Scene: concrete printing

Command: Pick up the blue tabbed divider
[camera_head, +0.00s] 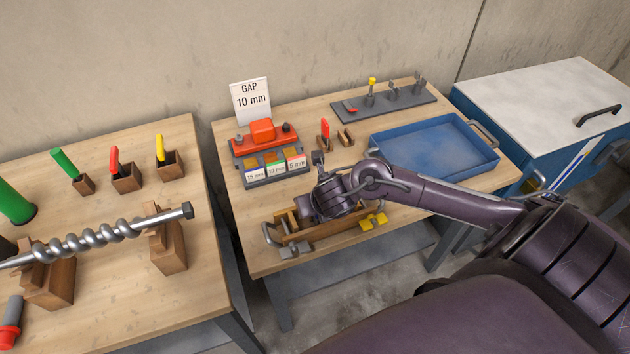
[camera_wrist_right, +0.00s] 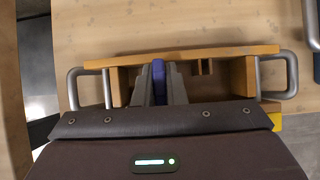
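The blue tabbed divider (camera_wrist_right: 158,80) shows in the right wrist view as a narrow upright blue strip, inside the wooden box (camera_wrist_right: 205,52) with metal side handles. My right gripper (camera_wrist_right: 158,92) has its two grey fingers on either side of the strip, with no gap visible, so it looks shut on it. Whether the divider is clear of the box floor cannot be told. In the head view the right gripper is over the wooden box (camera_head: 325,232), at the front of the middle table, and hides the divider. My left gripper is not in view.
A blue tray (camera_head: 435,146) lies to the right on the same table (camera_head: 240,196). Behind the box are a grey block with an orange top (camera_head: 262,132) and a "GAP 10 mm" sign (camera_head: 249,98). Yellow pieces (camera_head: 373,221) are beside the box. A metal auger (camera_head: 95,240) rests on the left table.

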